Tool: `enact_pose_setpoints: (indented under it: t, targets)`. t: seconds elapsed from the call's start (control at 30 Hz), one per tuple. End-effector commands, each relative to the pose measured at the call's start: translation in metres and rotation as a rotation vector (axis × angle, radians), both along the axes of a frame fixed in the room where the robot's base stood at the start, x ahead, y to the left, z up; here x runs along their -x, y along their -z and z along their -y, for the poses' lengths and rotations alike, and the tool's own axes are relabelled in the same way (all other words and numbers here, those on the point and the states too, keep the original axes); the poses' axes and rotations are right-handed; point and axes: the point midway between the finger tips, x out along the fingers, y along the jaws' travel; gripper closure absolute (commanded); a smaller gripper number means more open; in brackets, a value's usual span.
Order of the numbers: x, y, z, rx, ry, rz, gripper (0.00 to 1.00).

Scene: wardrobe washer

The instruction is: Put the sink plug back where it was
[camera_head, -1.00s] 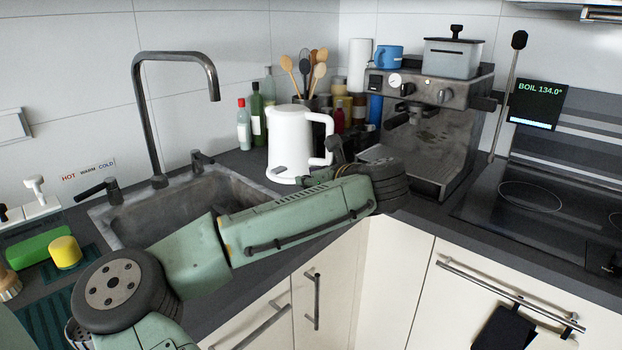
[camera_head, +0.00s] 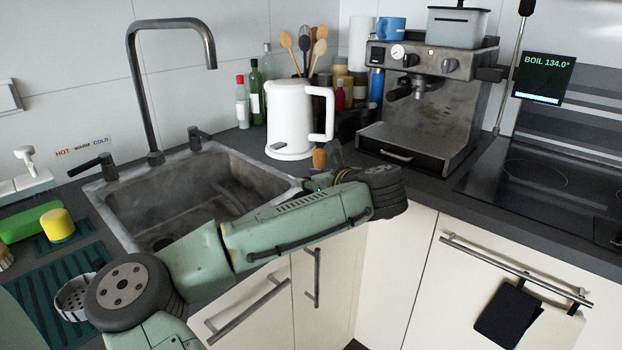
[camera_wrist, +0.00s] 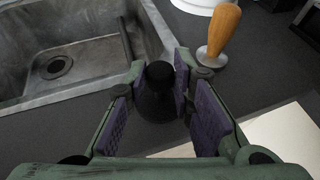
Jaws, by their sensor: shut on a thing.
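The sink plug (camera_wrist: 157,92), a dark rounded piece with a wider base, sits between the purple pads of my gripper (camera_wrist: 160,88) in the wrist view. My gripper is shut on it, over the counter just right of the sink's edge. The plug's lower end is dark and hard to make out. The grey metal sink (camera_wrist: 100,84) lies to the left, with its round drain (camera_wrist: 57,67) bare. In the head view the sink (camera_head: 225,185) is left of centre, and my arm hides the plug and most of my gripper.
A wooden-handled tool (camera_wrist: 221,30) stands on the counter right of my gripper. The white kettle (camera_head: 290,120) stands behind it. The tall tap (camera_head: 140,90) rises at the sink's back. The coffee machine (camera_head: 430,105) stands right. A yellow sponge-like piece (camera_head: 57,224) lies left of the sink.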

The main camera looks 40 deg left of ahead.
Motion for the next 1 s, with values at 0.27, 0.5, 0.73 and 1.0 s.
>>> enact_pose_setpoints:
  t: [0.27,0.5,0.73,1.0]
  targets:
    - [0.0000,-0.0002,-0.0001,0.000,0.000,0.000,1.00]
    - [0.0000,0.0034,0.0000,0.000,0.000,0.000,1.00]
    - [0.0000,0.0053,-0.0001,0.000,0.000,0.000,0.73]
    - [0.0000,0.0053,-0.0001,0.000,0.000,0.000,0.55]
